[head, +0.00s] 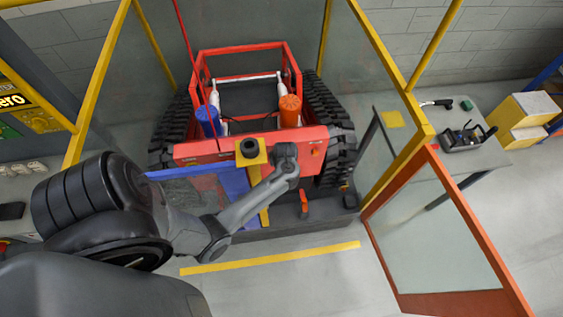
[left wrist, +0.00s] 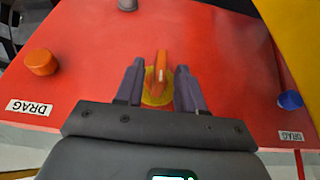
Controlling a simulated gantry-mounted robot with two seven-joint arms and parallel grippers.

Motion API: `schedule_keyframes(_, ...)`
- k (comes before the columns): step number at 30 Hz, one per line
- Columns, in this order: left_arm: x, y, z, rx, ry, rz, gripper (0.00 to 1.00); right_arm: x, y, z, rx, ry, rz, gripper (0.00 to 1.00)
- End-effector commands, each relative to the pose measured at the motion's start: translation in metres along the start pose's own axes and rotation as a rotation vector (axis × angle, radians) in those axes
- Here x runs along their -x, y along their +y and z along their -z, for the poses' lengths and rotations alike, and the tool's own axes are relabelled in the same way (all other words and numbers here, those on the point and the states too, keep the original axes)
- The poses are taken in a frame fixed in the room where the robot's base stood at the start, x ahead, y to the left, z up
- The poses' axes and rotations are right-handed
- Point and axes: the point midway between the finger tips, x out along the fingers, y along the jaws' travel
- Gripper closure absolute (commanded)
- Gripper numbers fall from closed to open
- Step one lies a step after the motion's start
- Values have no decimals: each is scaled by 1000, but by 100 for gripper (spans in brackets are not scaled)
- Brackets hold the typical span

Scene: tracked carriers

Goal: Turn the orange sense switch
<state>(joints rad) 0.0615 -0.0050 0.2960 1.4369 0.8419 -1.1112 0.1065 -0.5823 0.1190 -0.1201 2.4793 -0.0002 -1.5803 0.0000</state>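The orange sense switch (left wrist: 161,68) is a narrow upright handle on a yellow disc (left wrist: 156,98), set in the carrier's red panel. My left gripper (left wrist: 159,70) is open, with one dark finger on each side of the switch and a visible gap on both sides. I cannot tell how deep the fingertips reach along the handle. In the head view my left gripper (head: 286,153) is at the red front panel (head: 220,152) of the tracked carrier, and the switch is hidden behind it. My right gripper is in neither view.
Near the switch are a round orange knob (left wrist: 40,62), a blue knob (left wrist: 290,100) and a grey knob (left wrist: 127,4). A blue cylinder (head: 208,121) and an orange cylinder (head: 290,110) stand on the carrier. Yellow-framed clear panels flank it; an orange-framed gate (head: 432,240) stands right.

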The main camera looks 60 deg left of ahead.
Motion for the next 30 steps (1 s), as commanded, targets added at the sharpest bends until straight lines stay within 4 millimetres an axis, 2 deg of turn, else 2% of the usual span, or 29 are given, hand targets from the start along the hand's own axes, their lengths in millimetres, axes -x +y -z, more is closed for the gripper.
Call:
schedule_keyframes(4,-9,0,-1,0,-2,-1,62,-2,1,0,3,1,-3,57)
schedule_keyframes(14,-10,0,0,0,-1,-2,62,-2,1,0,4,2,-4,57)
schedule_keyframes(21,-10,0,0,0,-1,-2,98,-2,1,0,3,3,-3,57)
schedule_keyframes(30,-9,0,0,-6,-1,10,100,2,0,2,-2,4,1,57)
